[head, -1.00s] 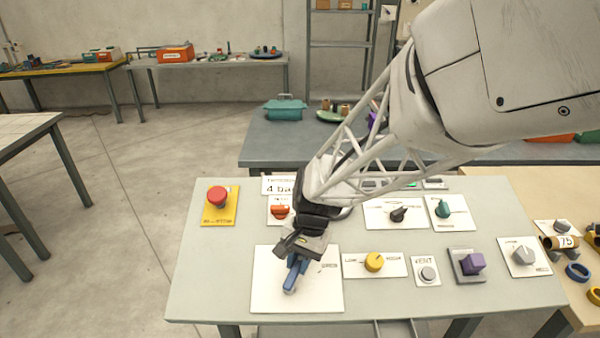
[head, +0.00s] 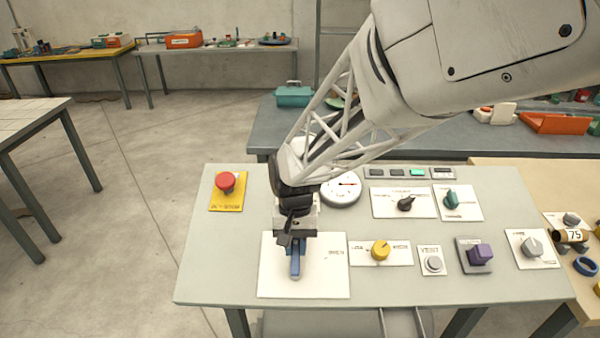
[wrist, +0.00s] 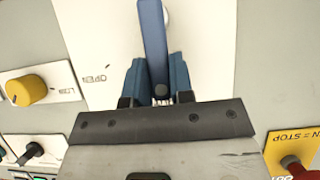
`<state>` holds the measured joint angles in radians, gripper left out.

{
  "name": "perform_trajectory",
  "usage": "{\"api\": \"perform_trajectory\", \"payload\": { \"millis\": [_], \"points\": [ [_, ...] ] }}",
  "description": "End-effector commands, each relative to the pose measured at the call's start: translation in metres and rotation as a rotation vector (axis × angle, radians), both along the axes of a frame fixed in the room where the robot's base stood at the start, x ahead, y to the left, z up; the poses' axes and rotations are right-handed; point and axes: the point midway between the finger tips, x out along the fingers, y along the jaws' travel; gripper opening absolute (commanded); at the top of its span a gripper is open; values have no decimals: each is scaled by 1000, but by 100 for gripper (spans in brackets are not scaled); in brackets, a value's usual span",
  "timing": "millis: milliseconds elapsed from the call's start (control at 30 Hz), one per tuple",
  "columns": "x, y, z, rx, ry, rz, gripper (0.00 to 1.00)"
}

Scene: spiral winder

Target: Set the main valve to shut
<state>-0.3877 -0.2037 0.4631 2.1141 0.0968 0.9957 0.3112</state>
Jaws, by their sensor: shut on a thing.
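The main valve's blue lever (head: 295,267) stands on a white plate (head: 330,280) at the front left of the grey panel. It points roughly straight toward the panel's front edge. My gripper (head: 294,250) is over the lever and shut on it. The plate shows the word OPEN (wrist: 97,78) to one side. Any other marking on the plate is hidden or too small to read.
A yellow knob (head: 380,250), a vent button (head: 433,264) and a purple knob (head: 480,254) sit to the right. A red stop button (head: 227,182) is at back left. A round gauge (head: 341,188) is behind my gripper. The panel's front left corner is clear.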

Motion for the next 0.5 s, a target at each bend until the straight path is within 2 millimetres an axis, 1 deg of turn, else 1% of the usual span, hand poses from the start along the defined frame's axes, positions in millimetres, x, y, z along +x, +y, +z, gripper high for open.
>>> {"api": "perform_trajectory", "payload": {
  "millis": [133,167,300,500],
  "points": [
    [0,1,1,1,-1,2,0],
    [0,1,1,1,-1,2,25],
    [0,1,0,1,-1,1,46],
    [0,1,0,1,0,0,47]
  ]
}}
